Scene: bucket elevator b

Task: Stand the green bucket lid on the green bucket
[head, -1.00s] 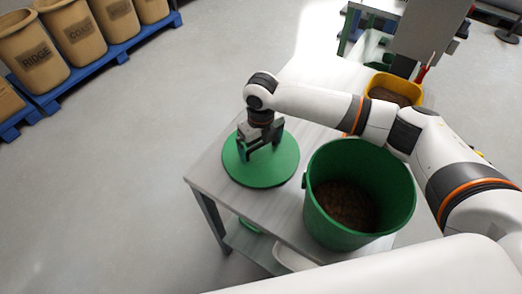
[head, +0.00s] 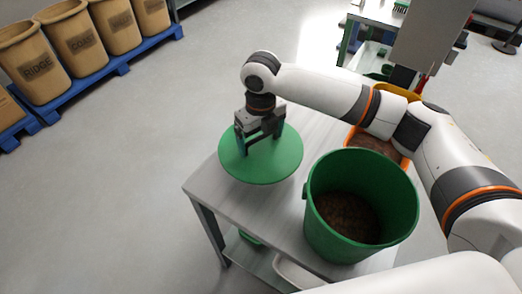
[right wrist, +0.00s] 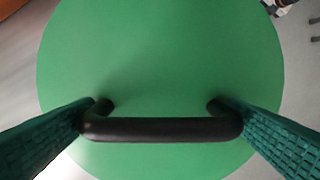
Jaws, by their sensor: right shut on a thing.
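The green bucket lid (head: 262,168) is a flat green disc at the left end of the table in the head view. It looks raised above the table top. My right gripper (head: 259,146) is shut on the lid's dark handle; the right wrist view shows the black bar handle (right wrist: 160,129) between the two fingers, with the lid (right wrist: 160,60) behind it. The green bucket (head: 323,236) stands upright and open on the table to the right of the lid, with dark brown stuff inside. My left gripper is not in view.
The table (head: 227,197) has bare top around the lid. An orange-yellow container (head: 407,163) with brown contents stands behind the bucket, partly hidden by my right arm. A white bin (head: 292,272) sits below.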

